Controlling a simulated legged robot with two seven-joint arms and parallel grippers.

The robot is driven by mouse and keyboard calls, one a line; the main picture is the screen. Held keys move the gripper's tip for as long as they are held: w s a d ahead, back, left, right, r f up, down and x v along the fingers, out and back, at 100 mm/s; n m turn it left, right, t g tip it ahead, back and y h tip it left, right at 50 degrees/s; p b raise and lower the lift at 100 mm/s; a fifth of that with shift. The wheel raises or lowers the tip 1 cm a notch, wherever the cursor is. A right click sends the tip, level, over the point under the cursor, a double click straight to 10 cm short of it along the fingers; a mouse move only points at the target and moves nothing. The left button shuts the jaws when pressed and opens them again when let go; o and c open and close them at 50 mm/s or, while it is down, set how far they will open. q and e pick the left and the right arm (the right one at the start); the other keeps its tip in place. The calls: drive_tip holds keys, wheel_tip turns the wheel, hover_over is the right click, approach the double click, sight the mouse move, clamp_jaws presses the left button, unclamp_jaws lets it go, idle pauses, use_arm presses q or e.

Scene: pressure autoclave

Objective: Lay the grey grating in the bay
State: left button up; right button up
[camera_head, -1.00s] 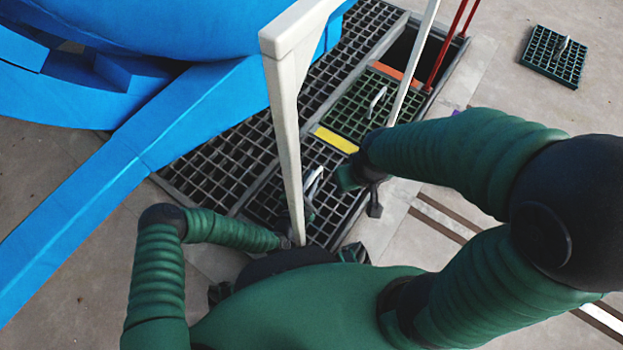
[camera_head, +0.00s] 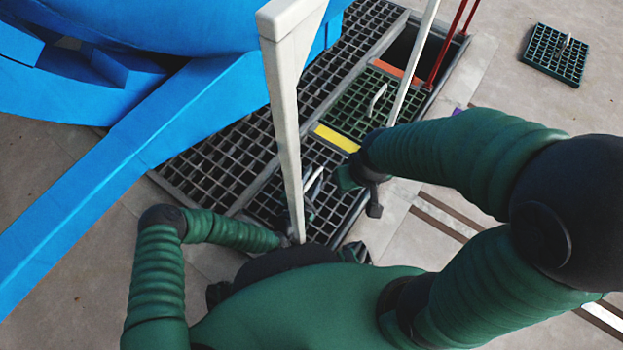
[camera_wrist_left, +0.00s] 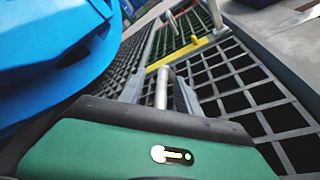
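The grey grating (camera_head: 333,203) lies at the near end of the walkway, in front of a yellow bar (camera_head: 336,138). Its pale handle (camera_head: 314,179) stands up and shows in the left wrist view (camera_wrist_left: 161,90). My left gripper (camera_head: 306,211) is low at this handle, partly hidden by a white post; in the wrist view its fingers stand apart either side of the handle. I cannot tell whether the grating sits fully down. My right gripper (camera_head: 360,190) is open and empty beside the grating's right edge. A dark open bay (camera_head: 413,48) shows at the far end.
A green grating with a handle (camera_head: 362,108) fills the middle bay. Another green grating (camera_head: 553,55) lies on the floor at right. The white post (camera_head: 287,130), a thinner white post (camera_head: 415,62) and red posts (camera_head: 445,45) stand by the walkway. A large blue structure (camera_head: 130,150) blocks the left.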

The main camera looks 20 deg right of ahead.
use_arm(q)
drive_tip(key=shift+s+f, duration=0.1)
drive_tip(key=shift+f, duration=0.1)
drive_tip(key=shift+s+a+r, duration=0.1)
drive_tip(key=shift+s+a, duration=0.1)
drive_tip(key=p+v, duration=0.6)
drive_tip(key=v, duration=0.5)
drive_tip(key=shift+p, duration=0.35)
drive_tip(key=shift+s+a, duration=0.1)
